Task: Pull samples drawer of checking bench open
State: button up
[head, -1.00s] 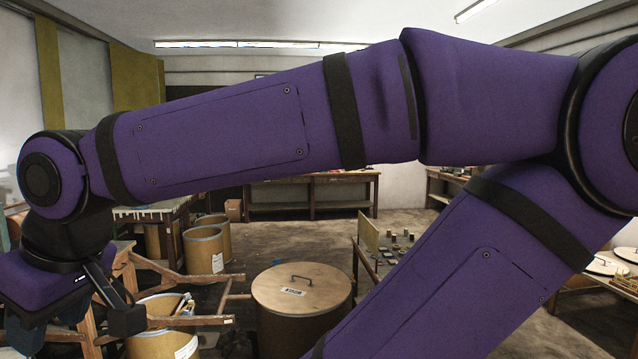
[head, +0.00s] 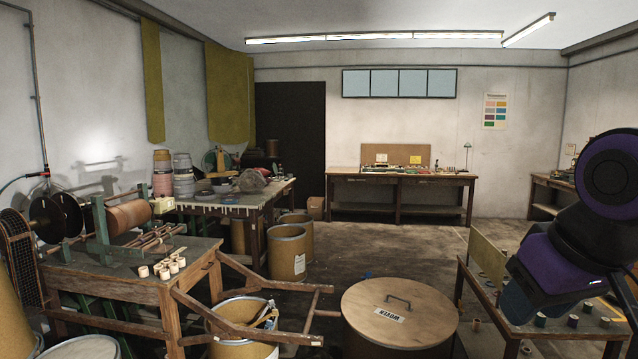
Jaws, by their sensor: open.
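A wooden bench (head: 340,174) with a back board and a green lamp stands at the far wall. It may be the checking bench; no label is readable. Drawer fronts (head: 440,183) show under its top and look shut, but they are small and I cannot tell which is the samples drawer. My gripper (head: 521,303) is at the right of the head view, pointing down over a low table, far in front of that bench. It is open and empty; its fingers show only partly.
A low table (head: 480,318) with small spools is under my gripper. A lidded drum (head: 400,325) stands at bottom centre. A winding bench (head: 120,285) with wooden rails is on the left. Another bench (head: 545,190) is at the far right. Bare floor (head: 390,240) lies before the far bench.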

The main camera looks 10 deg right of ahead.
aim_at(361, 178)
jog(key=z, duration=0.5)
jog(key=i+l+z, duration=1.1)
jog(key=i+z, duration=0.2)
jog(key=i+l+z, duration=0.3)
jog(key=i+z, duration=0.65)
jog(key=i, duration=0.3)
jog(key=i+j+z, duration=0.2)
jog(key=i+z, duration=0.3)
jog(key=i+u, duration=0.1)
jog(key=i, duration=0.45)
jog(key=i+l+u, duration=0.1)
jog(key=i, duration=0.4)
jog(key=i+j+u, duration=0.1)
jog(key=u, duration=0.3)
jog(key=i+u, duration=0.5)
jog(key=u, duration=0.3)
jog(key=i+l+u, duration=0.15)
jog(key=u, duration=0.25)
jog(key=i+j+u, duration=0.15)
jog(key=i+u, duration=0.25)
jog(key=i, duration=0.2)
jog(key=i+u, duration=0.45)
jog(key=i, duration=1.9)
jog(key=i+u, duration=0.25)
jog(key=i, duration=0.35)
jog(key=i+u, duration=0.25)
jog(key=i, duration=0.35)
jog(key=i+l+u, duration=0.25)
jog(key=i, duration=0.35)
